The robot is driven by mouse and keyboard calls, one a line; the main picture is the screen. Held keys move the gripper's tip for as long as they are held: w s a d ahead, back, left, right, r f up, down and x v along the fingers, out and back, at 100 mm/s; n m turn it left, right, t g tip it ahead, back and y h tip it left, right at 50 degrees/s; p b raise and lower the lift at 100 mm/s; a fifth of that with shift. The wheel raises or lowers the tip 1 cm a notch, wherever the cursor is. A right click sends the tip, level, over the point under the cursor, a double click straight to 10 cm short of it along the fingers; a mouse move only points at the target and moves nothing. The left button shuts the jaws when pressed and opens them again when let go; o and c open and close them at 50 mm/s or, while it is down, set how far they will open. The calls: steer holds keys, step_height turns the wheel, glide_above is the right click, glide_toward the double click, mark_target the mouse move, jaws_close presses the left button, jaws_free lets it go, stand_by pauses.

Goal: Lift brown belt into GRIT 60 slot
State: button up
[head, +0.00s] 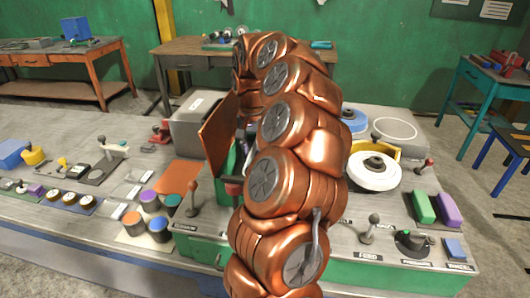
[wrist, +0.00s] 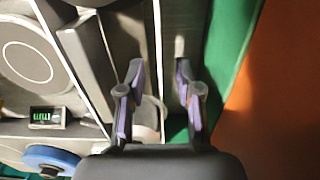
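My gripper (wrist: 160,82) is open in the wrist view, its two purple-grey fingers apart. A pale grey rounded piece (wrist: 149,116) shows between and behind the fingers; I cannot tell whether they touch it. I cannot pick out a brown belt for certain in either view. No GRIT 60 label is readable, so I cannot tell which slot it is. In the head view my copper arm covers the middle of the bench and hides my gripper. An upright orange-brown panel (head: 217,133) stands just left of the arm.
The long grey bench (head: 100,150) carries knobs, levers and coloured cylinders (head: 149,201) at left. At right are a white wheel (head: 374,171), a green block (head: 423,206) and a purple block (head: 448,209). In the wrist view, a green edge (wrist: 236,70) and an orange surface (wrist: 275,95) lie right.

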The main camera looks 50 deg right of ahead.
steer(key=shift+f, duration=0.15)
jaws_close()
stand_by(0.6)
